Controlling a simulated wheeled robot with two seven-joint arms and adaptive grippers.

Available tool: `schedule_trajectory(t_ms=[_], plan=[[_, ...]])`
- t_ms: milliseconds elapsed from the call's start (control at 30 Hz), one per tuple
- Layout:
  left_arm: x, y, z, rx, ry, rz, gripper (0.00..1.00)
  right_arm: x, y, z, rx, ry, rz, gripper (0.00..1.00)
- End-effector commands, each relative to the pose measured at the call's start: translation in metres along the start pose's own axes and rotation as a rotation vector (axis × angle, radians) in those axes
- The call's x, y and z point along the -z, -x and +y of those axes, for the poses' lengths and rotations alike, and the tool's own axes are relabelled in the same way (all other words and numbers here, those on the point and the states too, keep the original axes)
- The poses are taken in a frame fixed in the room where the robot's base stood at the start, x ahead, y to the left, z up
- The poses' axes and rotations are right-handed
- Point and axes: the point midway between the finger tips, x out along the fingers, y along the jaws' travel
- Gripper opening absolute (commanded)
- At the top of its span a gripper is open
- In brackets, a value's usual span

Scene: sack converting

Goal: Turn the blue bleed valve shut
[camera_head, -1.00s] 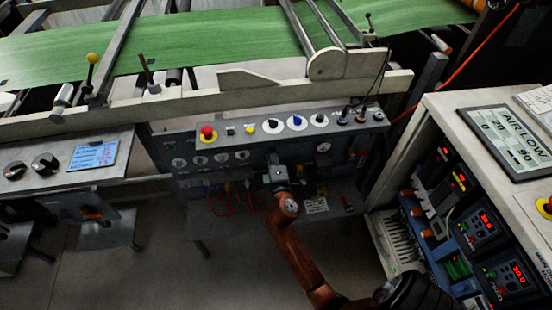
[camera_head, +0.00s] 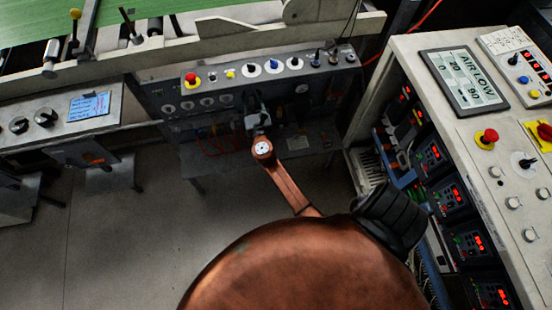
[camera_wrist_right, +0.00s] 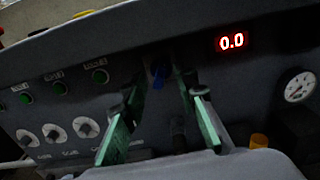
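A small blue valve handle (camera_wrist_right: 158,76) shows on the grey front panel in the right wrist view. It lies between and just beyond the fingertips of my right gripper (camera_wrist_right: 164,88). The two green-padded fingers are apart, with nothing visibly clamped between them. I cannot tell whether they touch the handle. In the head view my right gripper (camera_head: 256,108) is at the front of the grey control box (camera_head: 320,88), and it hides the handle there. My left gripper is in neither current view.
The box top carries a red button (camera_head: 191,79) and several knobs, one blue (camera_head: 274,65). The panel has a red 0.0 display (camera_wrist_right: 231,41), a round gauge (camera_wrist_right: 299,87) and a yellow-orange knob (camera_wrist_right: 258,141). A control console (camera_head: 400,60) stands at right.

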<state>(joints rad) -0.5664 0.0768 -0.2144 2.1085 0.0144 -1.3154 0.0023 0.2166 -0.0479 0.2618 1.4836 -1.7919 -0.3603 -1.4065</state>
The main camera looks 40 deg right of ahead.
Motion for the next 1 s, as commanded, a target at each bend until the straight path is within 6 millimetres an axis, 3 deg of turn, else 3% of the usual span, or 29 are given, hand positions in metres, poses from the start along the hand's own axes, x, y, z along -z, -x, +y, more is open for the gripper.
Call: schedule_trajectory(t_ms=[300, 1000], plan=[[0.004, 0.012, 0.0, 0.001, 0.0, 0.01, 0.4, 0.004, 0.058, -0.002, 0.0, -0.018, 0.011, 0.27], [0.013, 0.04, 0.001, 0.002, -0.001, 0.032, 0.4, 0.132, 0.092, -0.013, 0.015, -0.458, 0.337, 0.27]])
